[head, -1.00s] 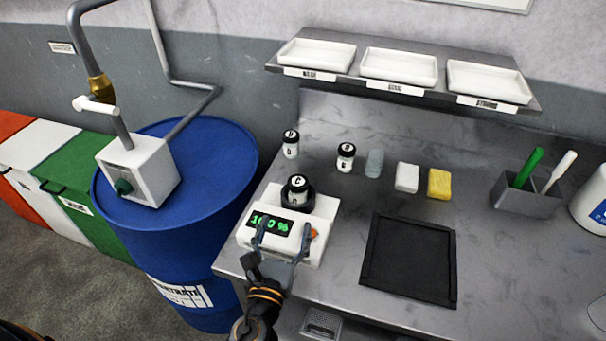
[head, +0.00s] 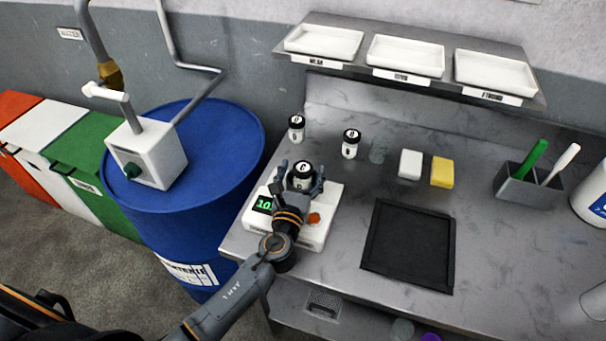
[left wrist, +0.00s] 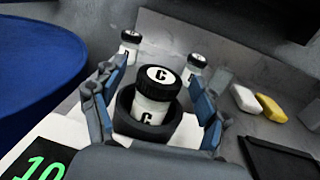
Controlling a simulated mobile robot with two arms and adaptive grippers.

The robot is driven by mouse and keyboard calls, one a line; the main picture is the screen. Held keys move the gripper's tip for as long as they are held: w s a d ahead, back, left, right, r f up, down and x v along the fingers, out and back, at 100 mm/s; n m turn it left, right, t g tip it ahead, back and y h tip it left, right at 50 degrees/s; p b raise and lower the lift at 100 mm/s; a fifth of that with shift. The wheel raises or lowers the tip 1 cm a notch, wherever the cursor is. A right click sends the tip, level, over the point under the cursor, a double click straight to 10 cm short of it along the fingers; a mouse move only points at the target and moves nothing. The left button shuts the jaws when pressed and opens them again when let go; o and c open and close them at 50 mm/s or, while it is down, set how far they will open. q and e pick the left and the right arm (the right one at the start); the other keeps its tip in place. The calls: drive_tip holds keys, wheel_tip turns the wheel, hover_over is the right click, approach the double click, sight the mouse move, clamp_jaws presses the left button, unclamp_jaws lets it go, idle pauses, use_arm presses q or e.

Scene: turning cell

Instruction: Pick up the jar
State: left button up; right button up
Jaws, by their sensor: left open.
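The jar (head: 302,174) is white with a black lid and a "C" label. It stands upright in the dark round cup of the white device with a green display (head: 318,232). In the left wrist view the jar (left wrist: 152,108) sits between my fingers. My left gripper (head: 302,182) is open, with one finger on each side of the jar. A gap shows between the left finger and the jar; the right finger is also apart from it. My right gripper is not in view.
Two similar jars (head: 296,128) and (head: 350,143) stand behind on the metal bench. A clear glass, a white block (head: 410,164) and a yellow sponge (head: 442,173) lie to the right. A black tray (head: 409,246) lies at front right. A blue drum (head: 215,150) stands left.

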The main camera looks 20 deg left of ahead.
use_arm(q)
drive_tip(key=shift+w+f, duration=0.1)
drive_tip(key=shift+w, duration=0.85)
drive_tip(key=shift+s, duration=0.15)
drive_tip(key=shift+c, duration=0.9)
drive_tip(key=c, duration=1.3)
